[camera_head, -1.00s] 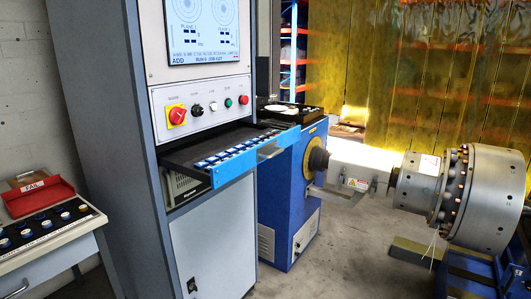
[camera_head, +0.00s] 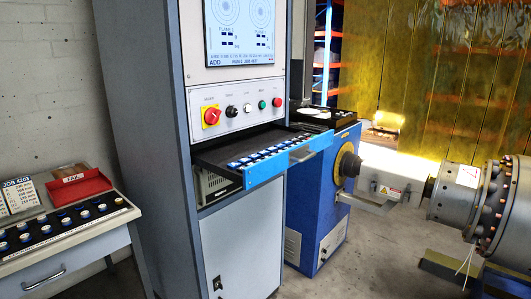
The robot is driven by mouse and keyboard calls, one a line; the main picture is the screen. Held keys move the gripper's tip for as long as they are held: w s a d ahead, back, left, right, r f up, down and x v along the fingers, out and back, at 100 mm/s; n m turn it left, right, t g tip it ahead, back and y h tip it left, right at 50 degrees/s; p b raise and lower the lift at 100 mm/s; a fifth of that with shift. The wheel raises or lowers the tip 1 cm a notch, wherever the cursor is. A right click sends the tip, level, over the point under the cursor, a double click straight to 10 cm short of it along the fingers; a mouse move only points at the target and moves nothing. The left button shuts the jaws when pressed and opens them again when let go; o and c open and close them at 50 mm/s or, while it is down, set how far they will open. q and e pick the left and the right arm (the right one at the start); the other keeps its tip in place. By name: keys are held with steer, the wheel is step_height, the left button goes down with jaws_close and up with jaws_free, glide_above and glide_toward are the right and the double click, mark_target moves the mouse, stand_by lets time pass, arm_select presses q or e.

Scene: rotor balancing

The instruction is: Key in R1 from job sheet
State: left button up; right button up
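The job sheet (camera_head: 17,196), headed "JOB 4203", stands at the left edge behind the dark tray on the side table; its lower lines are too small to read. The balancing cabinet's screen (camera_head: 240,30) shows two polar plots, with "PLANE" labels, "ADD" and a job line along the bottom. Below it is a control panel (camera_head: 238,108) with a red-yellow rotary switch (camera_head: 212,117) and several buttons. A pulled-out drawer (camera_head: 264,172) with a blue front holds rows of blue-and-white keys (camera_head: 262,158). Neither of my grippers is in view.
A red bin marked "FAIL" (camera_head: 80,187) sits behind a black tray (camera_head: 60,229) of several round pieces on the side table (camera_head: 60,262). The blue drive unit (camera_head: 318,205) and the rotor (camera_head: 495,205) stand to the right. Bare floor (camera_head: 385,260) lies between.

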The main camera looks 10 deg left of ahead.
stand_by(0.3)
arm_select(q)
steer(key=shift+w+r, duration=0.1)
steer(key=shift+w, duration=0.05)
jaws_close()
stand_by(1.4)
